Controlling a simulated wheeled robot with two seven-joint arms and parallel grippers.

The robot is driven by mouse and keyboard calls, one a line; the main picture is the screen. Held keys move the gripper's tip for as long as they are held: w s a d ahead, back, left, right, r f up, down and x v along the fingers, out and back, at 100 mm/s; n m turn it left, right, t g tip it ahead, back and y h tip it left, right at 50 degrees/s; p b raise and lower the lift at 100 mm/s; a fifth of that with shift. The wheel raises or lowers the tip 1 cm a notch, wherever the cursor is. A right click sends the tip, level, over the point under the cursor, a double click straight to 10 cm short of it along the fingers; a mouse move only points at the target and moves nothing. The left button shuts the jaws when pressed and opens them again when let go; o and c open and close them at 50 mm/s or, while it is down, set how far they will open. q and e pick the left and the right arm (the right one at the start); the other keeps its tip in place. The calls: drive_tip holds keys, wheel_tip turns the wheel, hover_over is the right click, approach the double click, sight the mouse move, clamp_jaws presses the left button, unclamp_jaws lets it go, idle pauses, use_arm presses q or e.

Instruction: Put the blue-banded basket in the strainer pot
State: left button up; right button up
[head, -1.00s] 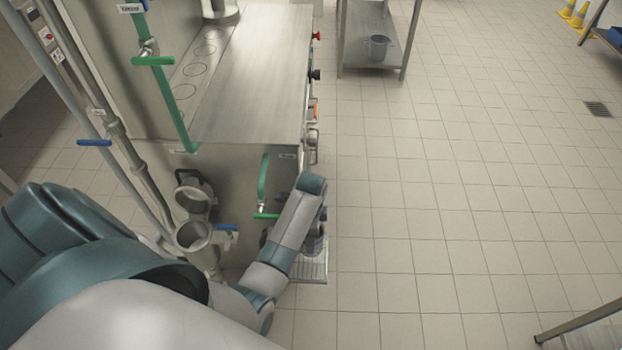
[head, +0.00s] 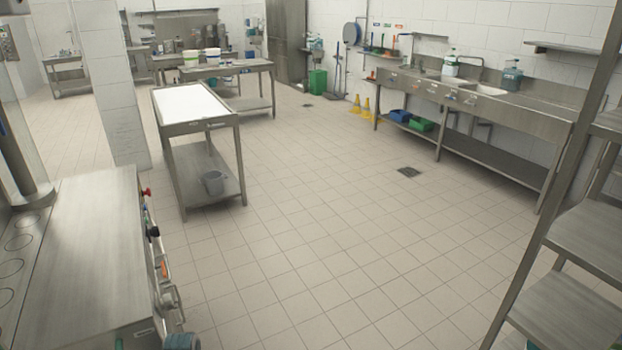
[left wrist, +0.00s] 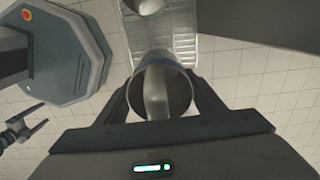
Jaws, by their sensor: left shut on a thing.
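In the left wrist view my left gripper (left wrist: 155,105) is shut on a hollow round metal vessel, the basket (left wrist: 179,72). A bluish band shows along its upper rim, and its open mouth faces the camera. A small dark jaw-like part (left wrist: 25,128) at the lower left of that view looks like my right gripper; its opening is too small to judge. In the head view only a teal bit of my arm shows at the bottom edge, and neither gripper is seen. The strainer pot cannot be made out in the frames of now.
In the left wrist view a slatted metal tray (left wrist: 186,20) lies beyond the basket, over the tiled floor. In the head view the steel machine (head: 85,255) stands at left, a table (head: 185,125) behind it and a steel shelf (head: 575,310) at right. The floor between is clear.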

use_arm(q)
drive_tip(key=w+d+r+n, duration=0.2)
drive_tip(key=w+d+r, duration=0.2)
drive_tip(key=w+r, duration=0.85)
drive_tip(key=w+d+r+n+b, duration=0.15)
drive_tip(key=d+r, duration=0.25)
drive_tip(key=r, duration=0.4)
drive_tip(key=w+d+r+n, duration=0.1)
drive_tip(key=w+d+r, duration=0.1)
drive_tip(key=d+r, duration=0.35)
drive_tip(key=s+d+r+n+b, duration=0.1)
drive_tip(key=s+d+r+n, duration=0.15)
drive_tip(key=s+r, duration=0.45)
drive_tip(key=s+a+n, duration=0.2)
drive_tip(key=s, duration=0.5)
drive_tip(key=s+a+n+b, duration=0.1)
drive_tip(key=s+a+n, duration=0.1)
drive_tip(key=s, duration=0.6)
drive_tip(key=shift+s+a+f, duration=0.15)
drive_tip(key=shift+s+a, duration=0.05)
drive_tip(key=shift+a, duration=0.55)
